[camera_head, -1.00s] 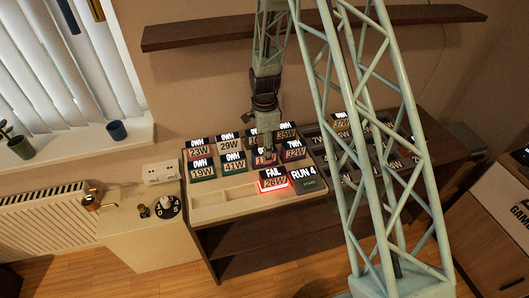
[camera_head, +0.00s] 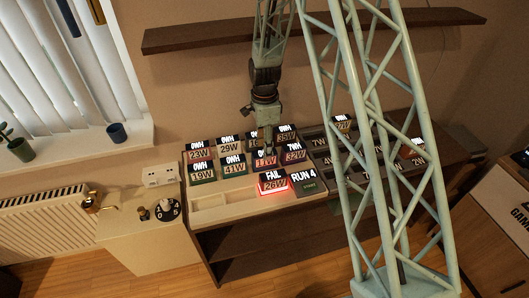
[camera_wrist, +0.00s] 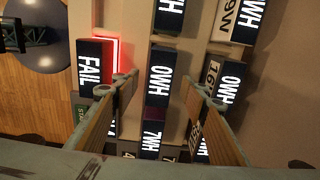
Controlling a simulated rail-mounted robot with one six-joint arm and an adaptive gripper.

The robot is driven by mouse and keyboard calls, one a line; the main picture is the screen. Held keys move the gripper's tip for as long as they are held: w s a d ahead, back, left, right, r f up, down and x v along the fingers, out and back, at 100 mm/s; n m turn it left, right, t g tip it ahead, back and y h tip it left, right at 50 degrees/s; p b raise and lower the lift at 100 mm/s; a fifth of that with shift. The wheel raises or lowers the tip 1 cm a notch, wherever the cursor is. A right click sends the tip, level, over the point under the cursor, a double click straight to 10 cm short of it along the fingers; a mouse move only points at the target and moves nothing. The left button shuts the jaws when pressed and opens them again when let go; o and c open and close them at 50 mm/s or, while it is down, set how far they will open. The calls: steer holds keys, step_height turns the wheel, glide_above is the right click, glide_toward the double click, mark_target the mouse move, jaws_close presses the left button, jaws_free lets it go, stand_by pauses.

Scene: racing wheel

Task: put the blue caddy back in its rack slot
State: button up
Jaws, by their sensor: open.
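My gripper (camera_head: 268,148) is open and empty over the caddy rack, at the 11W caddy (camera_head: 264,161). In the wrist view my fingers (camera_wrist: 164,90) are spread to either side of a dark caddy top marked 0WH (camera_wrist: 163,75); contact cannot be told. The FAIL caddy (camera_head: 272,182), labelled 26W, sits at the front of the pale rack (camera_head: 234,203) with a red glow around it; it also shows in the wrist view (camera_wrist: 95,68). Several tops look dark, and I cannot tell which caddy is the blue one.
Other caddies crowd around, such as 41W (camera_head: 233,166) and 32W (camera_head: 293,153). A RUN 4 display (camera_head: 304,180) stands right of the FAIL caddy. Empty recesses (camera_head: 209,200) lie at the rack's front left. A wall shelf (camera_head: 200,36) hangs behind.

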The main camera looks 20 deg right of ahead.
step_height(320, 180, up, 8)
stand_by(0.5)
stand_by(0.5)
step_height(320, 180, up, 7)
steer(key=p, duration=0.3)
stand_by(0.3)
stand_by(0.5)
